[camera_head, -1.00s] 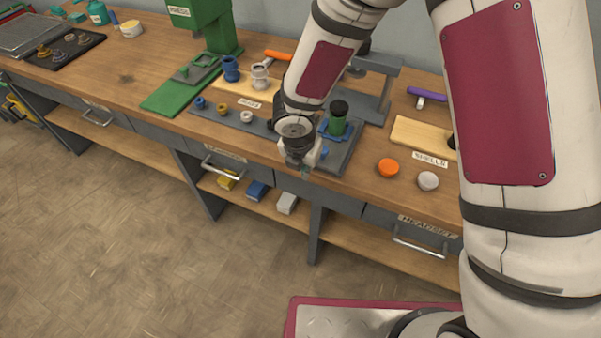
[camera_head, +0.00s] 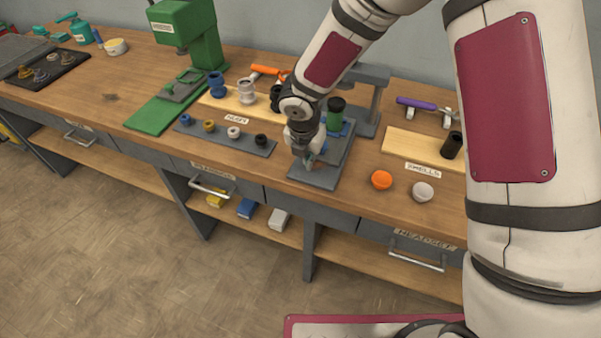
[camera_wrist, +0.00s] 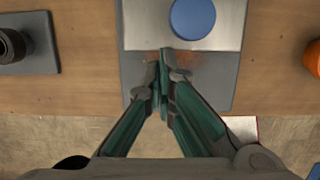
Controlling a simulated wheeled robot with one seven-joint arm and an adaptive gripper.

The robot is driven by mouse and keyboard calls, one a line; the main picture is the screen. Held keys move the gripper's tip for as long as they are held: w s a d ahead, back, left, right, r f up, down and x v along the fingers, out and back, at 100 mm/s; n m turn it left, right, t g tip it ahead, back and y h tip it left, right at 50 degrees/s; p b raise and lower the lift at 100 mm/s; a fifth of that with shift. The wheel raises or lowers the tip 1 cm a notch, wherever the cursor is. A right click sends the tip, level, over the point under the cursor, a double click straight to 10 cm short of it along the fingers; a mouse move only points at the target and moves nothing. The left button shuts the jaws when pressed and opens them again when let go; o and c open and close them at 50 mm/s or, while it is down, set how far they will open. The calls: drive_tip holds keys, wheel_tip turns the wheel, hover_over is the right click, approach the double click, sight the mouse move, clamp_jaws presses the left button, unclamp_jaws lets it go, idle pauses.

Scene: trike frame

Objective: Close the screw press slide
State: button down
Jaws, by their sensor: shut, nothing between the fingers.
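The grey press frame (camera_head: 372,98) stands on the bench behind my forearm, with a flat grey base (camera_head: 318,174) reaching to the front. A green cylinder with a dark cap (camera_head: 337,112) and a blue part below it show beside my wrist. In the wrist view, a light metal slide plate (camera_wrist: 142,32) carries a round blue disc (camera_wrist: 193,17) over the grey base (camera_wrist: 222,78). My gripper (camera_head: 310,164) is low over the front of the base. In the wrist view its fingertips (camera_wrist: 166,56) are together and empty at the plate's near edge. Contact is unclear.
A green press (camera_head: 190,35) stands to the left. A strip with several small rings (camera_head: 222,134) lies left of the base. An orange cap (camera_head: 381,180) and a white cap (camera_head: 423,191) lie to the right. Bare bench separates them from the base.

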sight(330, 132)
drive_tip(key=w+d, duration=0.1)
drive_tip(key=w, duration=0.1)
drive_tip(key=w+b, duration=0.1)
drive_tip(key=w, duration=0.2)
drive_tip(key=w+d+b, duration=0.1)
drive_tip(key=w, duration=0.1)
drive_tip(key=shift+w+d, duration=0.15)
drive_tip(key=shift+d, duration=0.15)
drive_tip(key=shift+f, duration=0.1)
